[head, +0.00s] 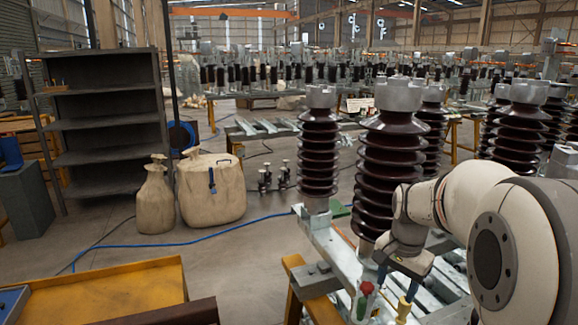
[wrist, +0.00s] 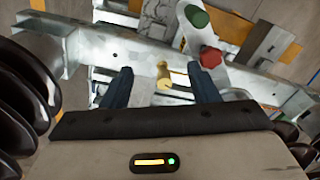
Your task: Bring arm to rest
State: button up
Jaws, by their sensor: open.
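My arm (head: 460,205) reaches in from the right in the head view, bent down beside the brown ribbed insulators. My gripper (head: 396,284) points down over the galvanised frame (head: 335,255). In the wrist view my gripper (wrist: 161,78) shows two dark blue fingers spread apart, with nothing held. A small yellow fitting (wrist: 163,76) shows between the fingers; whether it lies below their tips I cannot tell.
A tall insulator (head: 386,160) stands close to my wrist, with another (head: 319,150) to its left. Ribbed discs (wrist: 30,85) crowd the wrist view's left edge. A yellow table (head: 125,290), sacks (head: 210,190) and shelf (head: 108,120) stand left. Open floor lies between.

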jog(key=s+a+r+n+p, duration=0.1)
jog(key=s+a+n, duration=0.3)
jog(key=s, duration=0.5)
jog(key=s+a+r+n+t+p, duration=0.1)
jog(key=s+a+r+n, duration=0.1)
jog(key=s+a+n, duration=0.3)
jog(key=s, duration=0.3)
jog(key=shift+s+n+t+p, duration=0.3)
jog(key=shift+s+p, duration=0.05)
jog(key=shift+c, duration=0.5)
